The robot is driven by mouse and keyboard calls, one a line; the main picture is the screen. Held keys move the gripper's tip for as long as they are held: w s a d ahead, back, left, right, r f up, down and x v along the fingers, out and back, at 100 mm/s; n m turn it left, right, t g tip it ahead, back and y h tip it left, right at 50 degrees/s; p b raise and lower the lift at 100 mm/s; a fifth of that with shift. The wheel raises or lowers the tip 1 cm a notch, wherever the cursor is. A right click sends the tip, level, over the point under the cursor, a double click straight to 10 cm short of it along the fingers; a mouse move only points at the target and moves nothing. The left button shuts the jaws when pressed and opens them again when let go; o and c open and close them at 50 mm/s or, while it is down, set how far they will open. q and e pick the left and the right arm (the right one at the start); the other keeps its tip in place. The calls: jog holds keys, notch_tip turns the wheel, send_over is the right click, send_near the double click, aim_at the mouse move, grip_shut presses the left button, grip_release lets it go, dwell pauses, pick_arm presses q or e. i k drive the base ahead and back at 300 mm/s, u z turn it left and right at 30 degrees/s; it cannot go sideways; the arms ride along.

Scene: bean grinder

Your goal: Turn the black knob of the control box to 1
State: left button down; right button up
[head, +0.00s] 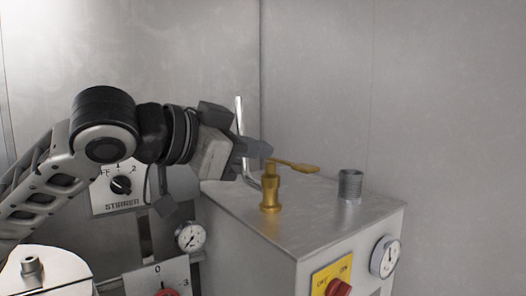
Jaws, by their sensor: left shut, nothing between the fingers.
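The control box (105,200) is a pale panel at left, lettered STIRRER, partly hidden behind my left arm. Its black knob (121,185) sits in the middle of a dial with 1 above it, 2 at upper right and OFF partly covered at upper left. The knob's pointing direction is too small to tell. My left gripper (262,151) is shut and empty. It is to the right of the knob and above it in the picture, apart from it, by the brass valve handle. My right gripper is not in view.
A brass valve (270,190) with a lever and a grey threaded pipe stub (350,185) stand on a metal cabinet (315,218). The cabinet has a gauge (385,257) and a yellow switch plate (332,275). Another gauge (190,237) and a red-knob panel (158,275) are lower left.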

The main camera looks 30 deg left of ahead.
aim_at(119, 184)
jog(key=k, duration=1.5)
